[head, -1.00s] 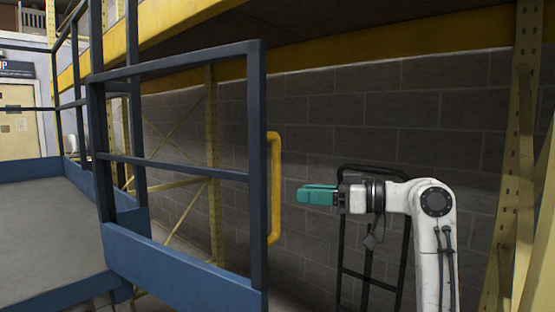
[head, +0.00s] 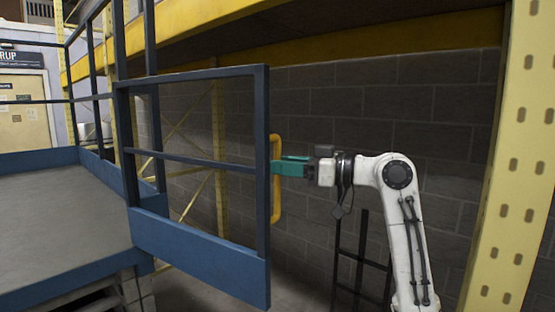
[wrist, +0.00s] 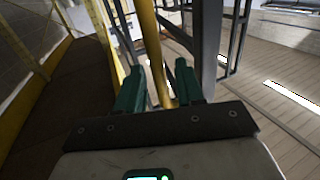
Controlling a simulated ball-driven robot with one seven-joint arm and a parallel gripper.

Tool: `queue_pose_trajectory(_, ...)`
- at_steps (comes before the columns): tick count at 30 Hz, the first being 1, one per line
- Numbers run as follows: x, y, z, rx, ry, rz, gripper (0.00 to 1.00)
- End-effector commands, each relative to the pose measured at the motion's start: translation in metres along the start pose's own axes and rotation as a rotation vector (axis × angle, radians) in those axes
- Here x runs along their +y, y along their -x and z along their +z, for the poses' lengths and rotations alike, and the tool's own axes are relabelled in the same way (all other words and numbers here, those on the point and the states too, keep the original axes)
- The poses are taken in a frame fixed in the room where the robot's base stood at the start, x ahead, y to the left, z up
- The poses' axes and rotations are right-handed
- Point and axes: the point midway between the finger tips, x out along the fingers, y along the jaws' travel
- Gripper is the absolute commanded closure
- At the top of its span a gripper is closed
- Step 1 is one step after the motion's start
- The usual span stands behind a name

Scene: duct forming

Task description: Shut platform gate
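The blue platform gate (head: 201,233) hangs swung out from the platform (head: 55,215), at an angle to it. A yellow vertical handle (head: 276,205) is fixed on the gate's free end post. My gripper (head: 281,166), with teal fingers, is at the handle's upper part, coming from the right. In the wrist view the handle (wrist: 153,50) passes between the two fingers of my gripper (wrist: 160,75), with gaps on both sides. The fingers are open around it and not closed on it.
A yellow rack post (head: 512,160) stands close on the right, beside my arm. A yellow beam (head: 400,67) runs overhead. A grey block wall (head: 430,130) and a dark ladder-like frame (head: 362,260) are behind my arm. Platform steps (head: 135,290) show at lower left.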

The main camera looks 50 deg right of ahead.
Motion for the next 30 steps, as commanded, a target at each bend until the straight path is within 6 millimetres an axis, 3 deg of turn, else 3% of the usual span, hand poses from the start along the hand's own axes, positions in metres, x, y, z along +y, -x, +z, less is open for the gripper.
queue_pose_trajectory(6,0.0,-0.018,0.0,-0.001,0.001,0.0,0.63)
queue_pose_trajectory(16,0.0,-0.021,0.0,0.0,0.001,0.001,0.64)
queue_pose_trajectory(27,0.0,-0.02,0.0,0.0,0.001,0.001,0.99)
queue_pose_trajectory(30,0.0,-0.02,0.0,0.0,0.001,0.001,1.0)
